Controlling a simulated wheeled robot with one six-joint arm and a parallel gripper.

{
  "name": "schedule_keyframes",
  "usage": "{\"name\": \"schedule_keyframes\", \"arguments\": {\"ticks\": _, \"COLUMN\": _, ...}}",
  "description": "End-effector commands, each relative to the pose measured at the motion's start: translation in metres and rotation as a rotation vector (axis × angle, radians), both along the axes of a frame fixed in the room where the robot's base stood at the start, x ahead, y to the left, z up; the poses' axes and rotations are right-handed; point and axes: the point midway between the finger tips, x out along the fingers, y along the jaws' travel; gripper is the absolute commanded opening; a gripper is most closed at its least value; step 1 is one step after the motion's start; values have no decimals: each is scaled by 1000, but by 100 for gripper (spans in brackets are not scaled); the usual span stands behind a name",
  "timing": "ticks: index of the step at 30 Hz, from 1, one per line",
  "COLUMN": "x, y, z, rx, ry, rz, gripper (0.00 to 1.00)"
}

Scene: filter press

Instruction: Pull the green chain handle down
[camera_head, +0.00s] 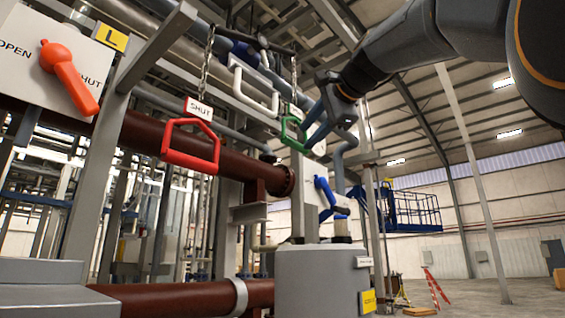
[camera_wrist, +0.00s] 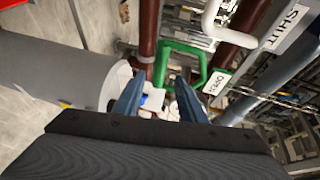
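The green chain handle (camera_head: 294,134), a green loop, hangs on a chain in the middle of the head view. My gripper (camera_head: 309,131) is at its right side, with its blue fingers pointing down and left. In the wrist view the green handle (camera_wrist: 186,47) shows beyond the fingers, and one of its bars lies in line with the gap between them. My gripper (camera_wrist: 161,80) is open there, with its two blue fingers apart. I cannot tell whether a finger touches the handle. A white label reading OPEN (camera_wrist: 216,83) is beside it.
A red lever (camera_head: 69,76) is at far left. A grey cylinder (camera_head: 318,281) stands below, with a blue valve lever (camera_head: 327,193) above it. Dark red pipes run behind.

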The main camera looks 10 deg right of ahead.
Motion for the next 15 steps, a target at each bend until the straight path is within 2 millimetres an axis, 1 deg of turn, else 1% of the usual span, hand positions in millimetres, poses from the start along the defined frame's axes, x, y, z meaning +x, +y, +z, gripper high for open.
{"name": "schedule_keyframes", "arguments": {"ticks": 4, "x": 21, "y": 12, "z": -4, "rx": -1, "ry": 4, "rz": 15, "gripper": 37}}
{"name": "schedule_keyframes", "arguments": {"ticks": 9, "x": 46, "y": 20, "z": -8, "rx": -3, "ry": 4, "rz": 17, "gripper": 37}}
{"name": "schedule_keyframes", "arguments": {"ticks": 12, "x": 57, "y": 22, "z": -11, "rx": -3, "ry": 3, "rz": 15, "gripper": 37}}
{"name": "schedule_keyframes", "arguments": {"ticks": 15, "x": 64, "y": 23, "z": -12, "rx": -3, "ry": 3, "rz": 15, "gripper": 37}}
